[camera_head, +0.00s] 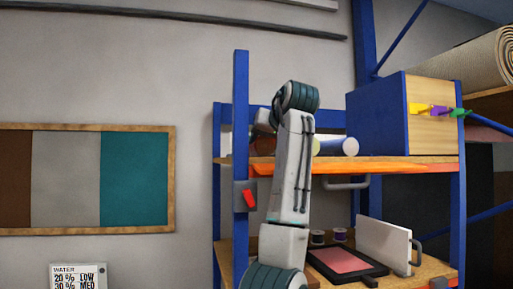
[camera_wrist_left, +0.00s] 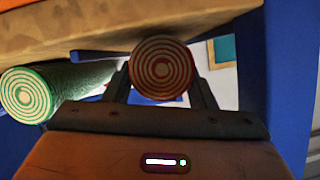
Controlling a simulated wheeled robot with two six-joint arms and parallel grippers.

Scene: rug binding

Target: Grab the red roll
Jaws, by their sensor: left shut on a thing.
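The red roll (camera_wrist_left: 161,69) shows its round end, with rings in dull red and tan, in the left wrist view. My left gripper (camera_wrist_left: 160,84) is shut on it, with one dark finger on each side. In the head view my left arm reaches up in front of the blue rack, and its gripper is mostly hidden by the wrist. A reddish-brown bit of the roll (camera_head: 264,145) shows beside the arm, at the upper shelf. The rest of the roll is hidden. My right gripper is in neither view.
A green roll (camera_wrist_left: 25,95) lies left of the red one in the wrist view. Pale rolls (camera_head: 345,146) and a blue box (camera_head: 378,119) with coloured clips sit on the upper shelf (camera_head: 400,166). A blue post (camera_head: 240,130) stands close left of my arm.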

